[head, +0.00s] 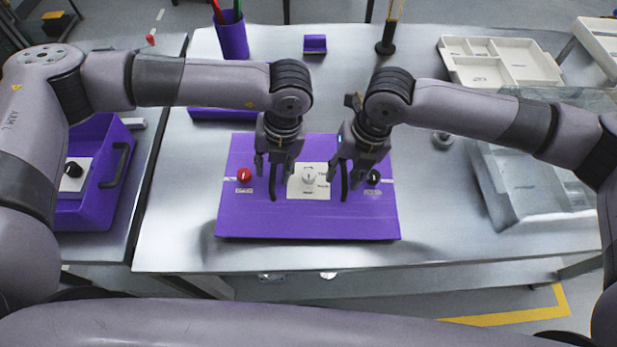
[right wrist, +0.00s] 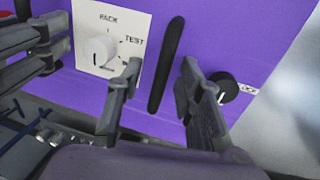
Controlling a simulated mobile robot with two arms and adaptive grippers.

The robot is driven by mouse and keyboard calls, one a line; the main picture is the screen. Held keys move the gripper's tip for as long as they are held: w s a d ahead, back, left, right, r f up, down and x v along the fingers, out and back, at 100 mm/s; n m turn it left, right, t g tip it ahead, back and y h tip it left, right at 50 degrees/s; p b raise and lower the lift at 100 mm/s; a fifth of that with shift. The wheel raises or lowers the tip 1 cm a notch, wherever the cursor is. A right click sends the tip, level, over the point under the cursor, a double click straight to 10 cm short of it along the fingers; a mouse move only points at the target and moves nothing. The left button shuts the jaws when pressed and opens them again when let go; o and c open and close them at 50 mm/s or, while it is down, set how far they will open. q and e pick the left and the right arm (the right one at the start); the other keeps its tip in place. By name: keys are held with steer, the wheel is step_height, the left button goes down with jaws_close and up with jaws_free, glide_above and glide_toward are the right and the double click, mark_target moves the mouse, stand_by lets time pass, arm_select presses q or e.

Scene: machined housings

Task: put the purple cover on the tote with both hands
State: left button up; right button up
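The purple cover (head: 240,215) lies on the metal bench in front of me. It carries a red knob, a white dial on a white plate, a black knob and two upright black handles. My left gripper (head: 273,172) is over the left handle (head: 273,188), its fingers apart on either side. My right gripper (head: 345,170) is over the right handle; in the right wrist view its open fingers (right wrist: 163,85) straddle the handle (right wrist: 167,60) with gaps. The purple tote (head: 88,215) stands on the lower left bench, with a dark handle and a knob on a white panel.
A purple pen cup (head: 232,40), a small purple block (head: 315,44) and a dark stand (head: 386,42) are at the back. A white divided tray (head: 500,66) and a clear bin (head: 530,185) take up the right side. A gap separates the two benches.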

arm_select(q)
steer(key=shift+f, duration=0.2)
arm_select(e)
steer(key=shift+f, duration=0.15)
arm_select(q)
steer(key=shift+c, duration=0.6)
arm_select(e)
steer(key=shift+c, duration=0.6)
arm_select(q)
jaws_close()
arm_select(e)
jaws_close()
